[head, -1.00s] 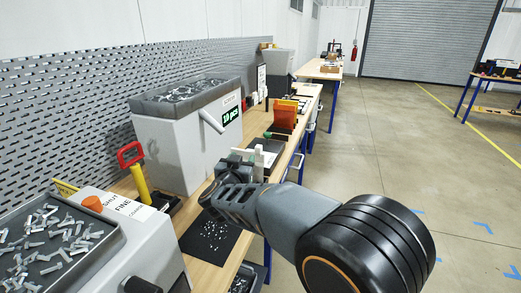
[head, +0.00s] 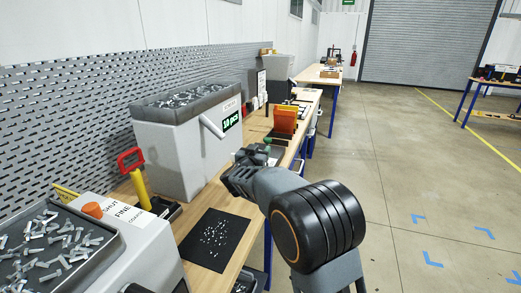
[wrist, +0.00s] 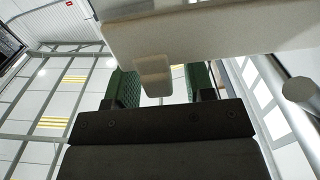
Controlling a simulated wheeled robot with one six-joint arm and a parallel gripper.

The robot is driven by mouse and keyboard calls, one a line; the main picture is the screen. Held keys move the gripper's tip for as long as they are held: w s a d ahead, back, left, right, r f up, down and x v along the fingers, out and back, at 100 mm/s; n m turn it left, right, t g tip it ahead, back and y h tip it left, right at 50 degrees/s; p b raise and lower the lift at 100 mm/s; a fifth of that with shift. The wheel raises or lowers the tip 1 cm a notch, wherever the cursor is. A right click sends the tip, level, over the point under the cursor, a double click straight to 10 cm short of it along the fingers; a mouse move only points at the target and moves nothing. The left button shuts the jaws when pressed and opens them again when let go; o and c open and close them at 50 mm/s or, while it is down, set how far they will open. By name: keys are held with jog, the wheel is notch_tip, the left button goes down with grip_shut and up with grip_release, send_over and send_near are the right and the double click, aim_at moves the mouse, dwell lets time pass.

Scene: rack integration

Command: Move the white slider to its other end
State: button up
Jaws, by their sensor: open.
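My gripper (head: 245,172) is over the bench beside the right side of the grey dispenser box, fingers pointing away from me. In the wrist view my gripper (wrist: 160,85) is open, with green-padded fingers on either side of a small pale block (wrist: 153,68). This block hangs in front of a long off-white body (wrist: 220,28); it may be the white slider, but I cannot tell for sure. A gap shows between the block and the right finger; contact on the left is unclear. In the head view my gripper hides this spot.
The grey dispenser box (head: 178,150) has a side lever and a "10 pcs" display. A nearer machine (head: 125,250) has an orange knob (head: 92,209) and a bolt tray (head: 50,250). A black mat with small parts (head: 215,240) lies on the bench. An orange bin (head: 285,119) stands beyond.

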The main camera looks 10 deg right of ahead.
jog(key=shift+w+d, duration=0.4)
jog(key=shift+w, duration=0.15)
grip_shut()
